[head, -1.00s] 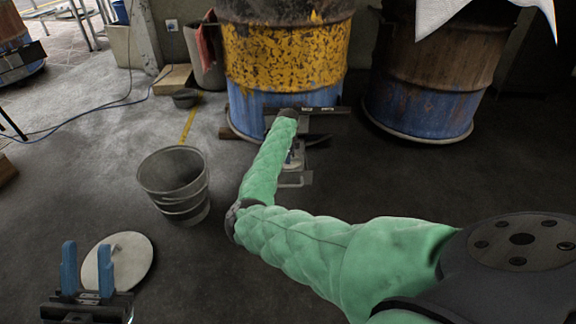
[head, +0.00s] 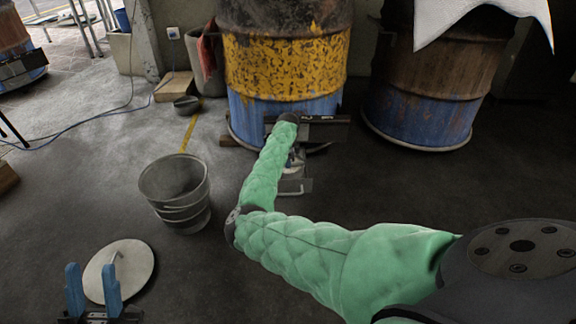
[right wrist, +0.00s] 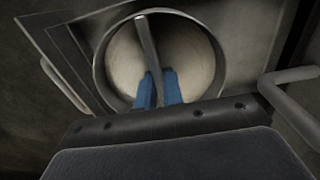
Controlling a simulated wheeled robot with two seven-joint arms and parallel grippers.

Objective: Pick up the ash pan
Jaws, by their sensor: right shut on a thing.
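A round metal pan with a pale inside, seemingly the ash pan (right wrist: 199,58), fills the upper middle of the right wrist view. A narrow bar handle stands across it. My right gripper (right wrist: 159,82) has its blue fingers shut on this handle. In the head view my green right arm reaches to the foot of the yellow and blue barrel and hides most of the pan and the right gripper. My left gripper (head: 93,271) is open and empty at the lower left, in front of a round lid (head: 134,268) on the floor.
A metal bucket (head: 176,181) stands on the floor left of my right arm. The yellow and blue barrel (head: 285,65) stands straight ahead, with a rusty blue barrel (head: 428,100) to its right. A metal bracket (head: 296,187) lies low beside my right forearm. Open floor lies around the bucket.

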